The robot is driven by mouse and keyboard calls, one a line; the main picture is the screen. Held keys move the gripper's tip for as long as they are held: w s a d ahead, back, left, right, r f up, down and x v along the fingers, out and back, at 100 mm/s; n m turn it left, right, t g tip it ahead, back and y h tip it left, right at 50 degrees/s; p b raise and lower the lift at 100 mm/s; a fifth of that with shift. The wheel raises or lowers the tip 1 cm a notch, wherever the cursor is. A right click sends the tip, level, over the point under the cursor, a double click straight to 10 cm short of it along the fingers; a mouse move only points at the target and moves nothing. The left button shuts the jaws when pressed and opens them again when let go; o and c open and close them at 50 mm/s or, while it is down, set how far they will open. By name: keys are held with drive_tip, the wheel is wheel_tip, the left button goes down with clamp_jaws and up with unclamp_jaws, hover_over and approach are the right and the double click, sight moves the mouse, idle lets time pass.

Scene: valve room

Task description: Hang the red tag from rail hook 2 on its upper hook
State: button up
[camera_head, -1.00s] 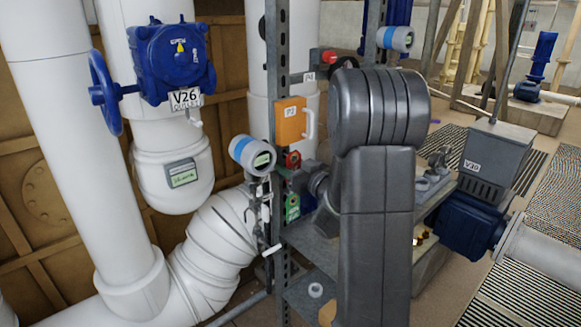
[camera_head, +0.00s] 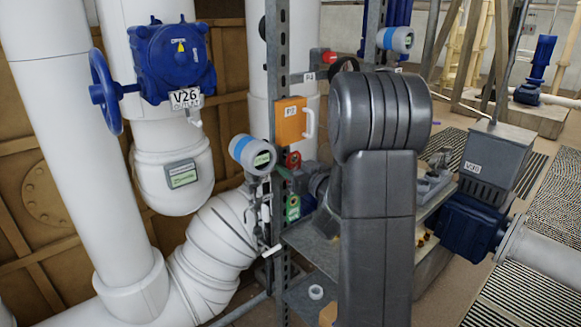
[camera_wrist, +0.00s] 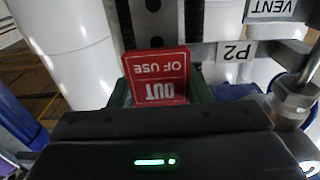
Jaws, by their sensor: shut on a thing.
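The red tag (camera_wrist: 157,70), lettered OUT OF USE, shows upside down in the middle of the wrist view. My gripper (camera_wrist: 161,92) is shut on it, with a greenish finger on each side and the tag standing out beyond my dark gripper body. A grey metal bar with a P2 label (camera_wrist: 237,50) runs just past the tag, on the right. I cannot tell whether the tag touches a hook; no hook is clear in this view. In the head view my arm hides most of my gripper and the tag cannot be made out for sure.
A perforated upright (camera_head: 278,80) carries an orange box (camera_head: 291,121) and a green tag (camera_head: 292,207). A blue-banded gauge (camera_head: 252,153) stands close to its left. White pipes and valve V26 (camera_head: 172,62) fill the left. A metal fitting (camera_wrist: 293,95) is close at right in the wrist view.

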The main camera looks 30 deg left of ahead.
drive_tip(key=o, duration=0.7)
drive_tip(key=shift+s+f, duration=0.1)
drive_tip(key=shift+f, duration=0.65)
drive_tip(key=shift+o, duration=0.9)
drive_tip(key=shift+d+f, duration=0.1)
drive_tip(key=shift+d, duration=0.05)
drive_tip(key=shift+s+d+f, duration=0.1)
drive_tip(key=shift+d+f, duration=0.05)
drive_tip(key=shift+d, duration=0.15)
drive_tip(key=r+b+v, duration=0.2)
drive_tip(key=v, duration=1)
drive_tip(key=shift+d, duration=0.5)
drive_tip(key=x, duration=0.4)
drive_tip(key=p+x, duration=0.1)
drive_tip(key=x, duration=0.3)
drive_tip(key=p+x, duration=0.1)
drive_tip(key=x, duration=0.4)
drive_tip(key=shift+s+f, duration=0.15)
drive_tip(key=shift+f, duration=0.2)
